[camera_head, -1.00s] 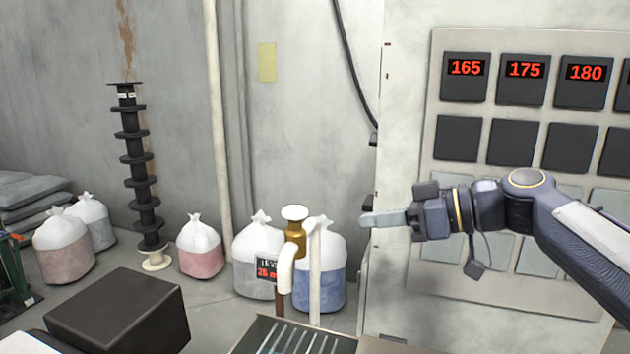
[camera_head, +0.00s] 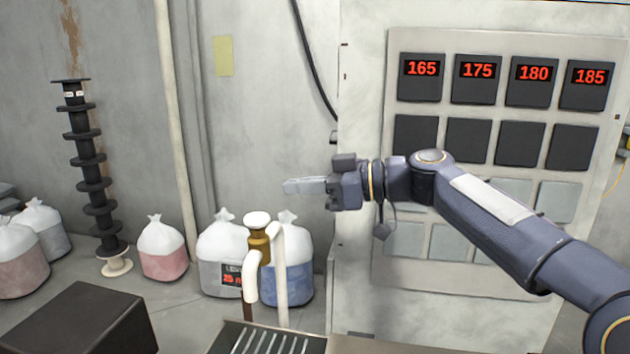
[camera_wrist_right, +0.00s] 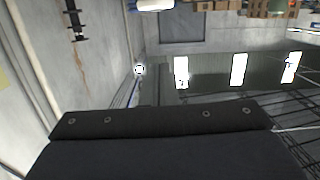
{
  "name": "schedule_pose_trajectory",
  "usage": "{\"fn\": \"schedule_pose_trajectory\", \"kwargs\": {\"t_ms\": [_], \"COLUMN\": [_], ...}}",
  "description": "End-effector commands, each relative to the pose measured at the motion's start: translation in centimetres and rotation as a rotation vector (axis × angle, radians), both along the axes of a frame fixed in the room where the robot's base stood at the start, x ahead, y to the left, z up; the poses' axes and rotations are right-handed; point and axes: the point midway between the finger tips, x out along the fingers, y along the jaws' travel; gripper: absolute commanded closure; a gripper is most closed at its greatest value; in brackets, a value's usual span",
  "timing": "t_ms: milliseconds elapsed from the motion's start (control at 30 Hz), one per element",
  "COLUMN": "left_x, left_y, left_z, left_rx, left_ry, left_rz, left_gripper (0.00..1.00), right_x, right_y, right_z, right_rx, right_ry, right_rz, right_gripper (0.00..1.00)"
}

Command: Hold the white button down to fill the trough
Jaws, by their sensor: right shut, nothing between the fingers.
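The white button (camera_head: 257,218) is a round cap on top of a brass-coloured cylinder (camera_head: 259,243), beside a white curved spout. Below it at the bottom edge is the trough (camera_head: 222,340), dark-rimmed with a slatted grate and cut off by the frame. My right gripper (camera_head: 290,187) is shut and empty, pointing left. In the head view its tips appear above and slightly right of the button, not touching it. The right wrist view shows mostly dark gripper housing, wall and floor, with no button. My left gripper is not in view.
A panel (camera_head: 398,60) with red number displays stands behind my right arm. Tied sacks (camera_head: 162,250) stand along the wall, with a small red display (camera_head: 232,278) near the spout. A dark box (camera_head: 80,318) is at lower left, and a black spool stack (camera_head: 90,170) stands behind.

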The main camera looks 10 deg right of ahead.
Motion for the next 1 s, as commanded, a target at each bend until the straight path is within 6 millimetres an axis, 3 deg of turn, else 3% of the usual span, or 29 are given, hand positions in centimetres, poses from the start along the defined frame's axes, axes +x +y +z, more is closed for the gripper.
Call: {"fn": "schedule_pose_trajectory", "kwargs": {"t_ms": [233, 300, 500, 1000], "left_x": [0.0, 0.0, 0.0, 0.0], "left_y": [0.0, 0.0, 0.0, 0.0], "left_z": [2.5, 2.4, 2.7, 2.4], "left_rx": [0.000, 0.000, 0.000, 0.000], "left_ry": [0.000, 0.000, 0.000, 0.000], "left_rz": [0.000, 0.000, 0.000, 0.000], "left_gripper": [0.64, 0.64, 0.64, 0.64], "right_x": [2.0, 2.1, 2.1, 2.2], "right_y": [5.0, 4.9, 5.0, 5.0], "right_z": [-0.5, -2.1, -4.2, -5.0], "right_rx": [-0.001, -0.002, -0.001, 0.000], "right_ry": [0.003, 0.006, 0.003, 0.001], "right_rz": [0.005, -0.001, 0.000, -0.001], "right_gripper": [1.00, 1.00, 1.00, 1.00]}}
